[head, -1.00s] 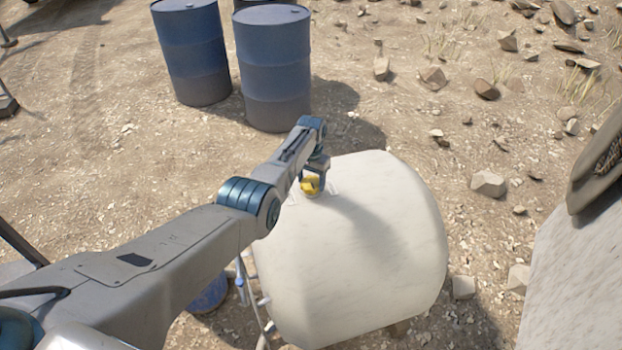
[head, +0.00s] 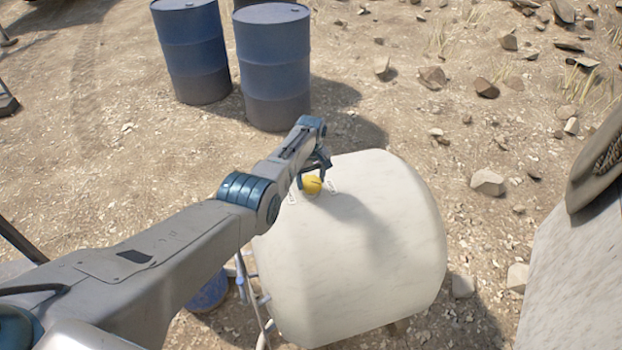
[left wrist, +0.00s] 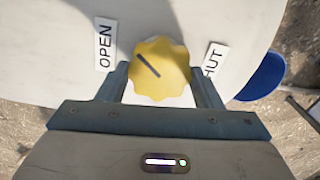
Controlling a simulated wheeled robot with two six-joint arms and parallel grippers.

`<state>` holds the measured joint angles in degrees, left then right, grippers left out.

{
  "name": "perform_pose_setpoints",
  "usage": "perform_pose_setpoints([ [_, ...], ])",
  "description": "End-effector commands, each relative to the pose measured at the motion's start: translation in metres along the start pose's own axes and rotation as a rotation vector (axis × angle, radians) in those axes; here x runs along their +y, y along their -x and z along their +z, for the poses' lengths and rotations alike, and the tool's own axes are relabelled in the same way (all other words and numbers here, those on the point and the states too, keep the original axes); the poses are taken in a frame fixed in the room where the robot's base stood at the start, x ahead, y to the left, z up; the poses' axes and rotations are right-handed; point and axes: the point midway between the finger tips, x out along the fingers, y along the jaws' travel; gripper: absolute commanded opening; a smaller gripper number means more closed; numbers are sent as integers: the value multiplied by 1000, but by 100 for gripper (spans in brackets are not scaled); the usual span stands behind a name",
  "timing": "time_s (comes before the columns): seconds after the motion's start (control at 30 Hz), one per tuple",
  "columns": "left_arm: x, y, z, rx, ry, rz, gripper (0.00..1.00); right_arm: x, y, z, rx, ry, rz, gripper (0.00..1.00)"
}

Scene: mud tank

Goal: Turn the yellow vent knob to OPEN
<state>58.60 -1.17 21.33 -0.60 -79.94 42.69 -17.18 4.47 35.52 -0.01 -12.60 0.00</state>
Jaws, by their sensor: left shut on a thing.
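The yellow vent knob (head: 312,185) sits on top of the pale tank (head: 350,260) in the head view. In the left wrist view the knob (left wrist: 160,68) is round with a scalloped edge and a dark diagonal line, its upper end leaning toward the OPEN side. The OPEN label (left wrist: 105,45) is left of the knob and the SHUT label (left wrist: 214,62), partly hidden by a finger, is right. My left gripper (head: 313,177) is shut on the knob, with one finger on each side of it (left wrist: 160,80). My right gripper is not in view.
Two blue drums (head: 272,65) (head: 192,50) stand behind the tank. A blue round thing (left wrist: 263,77) shows at the right in the left wrist view. Rocks (head: 487,182) lie on the ground to the right. A pale surface (head: 580,270) is at the right edge.

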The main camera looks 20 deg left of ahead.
Motion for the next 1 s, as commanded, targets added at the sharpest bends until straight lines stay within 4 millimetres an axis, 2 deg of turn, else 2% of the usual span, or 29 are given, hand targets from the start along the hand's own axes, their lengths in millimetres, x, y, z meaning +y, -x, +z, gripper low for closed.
perform_pose_setpoints([
  [0.53,0,1,-1,2,475,1,37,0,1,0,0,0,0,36],
  [1.0,0,1,-1,2,658,1,37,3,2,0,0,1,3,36],
])
